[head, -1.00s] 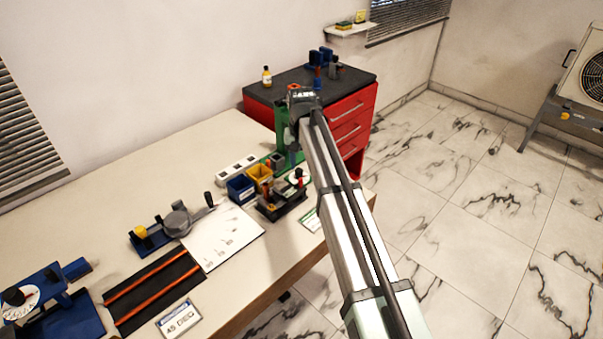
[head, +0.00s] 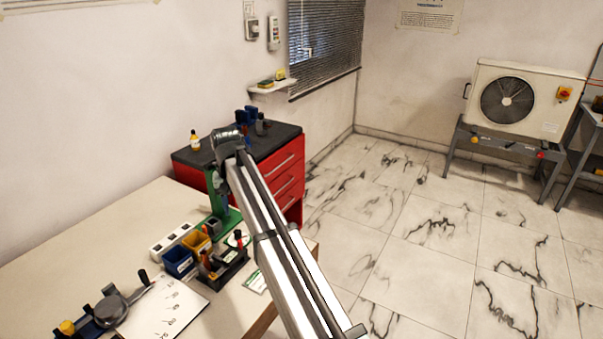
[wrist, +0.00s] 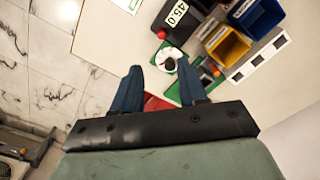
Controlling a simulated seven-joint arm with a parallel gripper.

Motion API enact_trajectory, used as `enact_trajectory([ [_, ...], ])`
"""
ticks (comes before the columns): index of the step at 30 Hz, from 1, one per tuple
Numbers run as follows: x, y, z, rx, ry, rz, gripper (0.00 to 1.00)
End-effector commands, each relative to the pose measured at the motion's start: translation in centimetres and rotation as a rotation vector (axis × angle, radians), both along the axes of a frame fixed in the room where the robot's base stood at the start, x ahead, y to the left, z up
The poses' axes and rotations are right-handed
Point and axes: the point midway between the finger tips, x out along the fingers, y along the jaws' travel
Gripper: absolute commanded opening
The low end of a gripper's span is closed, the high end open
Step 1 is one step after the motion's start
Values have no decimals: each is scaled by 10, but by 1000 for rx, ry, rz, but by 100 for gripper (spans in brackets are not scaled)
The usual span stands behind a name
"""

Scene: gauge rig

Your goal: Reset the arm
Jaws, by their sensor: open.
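My gripper (wrist: 160,90) shows in the wrist view with its two dark blue fingers spread apart and nothing between them. Beyond the fingers are a white round dial (wrist: 168,60) with a dark knob and a green base (wrist: 207,74) on the bench. In the head view my arm reaches up over the bench's right end, and its upper end hides part of the green stand (head: 230,222). The fingertips are hard to make out in the head view.
A blue bin (head: 178,262) and a yellow bin (head: 196,243) stand on the bench (head: 60,260), beside a white socket strip (head: 170,237). A red cabinet (head: 290,180) stands behind. Open tiled floor (head: 400,240) lies right, with a fan unit (head: 515,100) on a stand.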

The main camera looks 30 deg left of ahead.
Motion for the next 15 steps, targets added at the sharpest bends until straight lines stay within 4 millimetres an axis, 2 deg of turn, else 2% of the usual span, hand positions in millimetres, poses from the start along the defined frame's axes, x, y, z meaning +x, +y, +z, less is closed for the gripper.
enact_trajectory([
  [5,1,-2,-1,0,0,-2,42],
  [8,10,-13,-10,-1,1,-15,42],
  [11,30,-40,-29,-3,1,-44,42],
  [15,67,-99,-69,-3,1,-107,42],
])
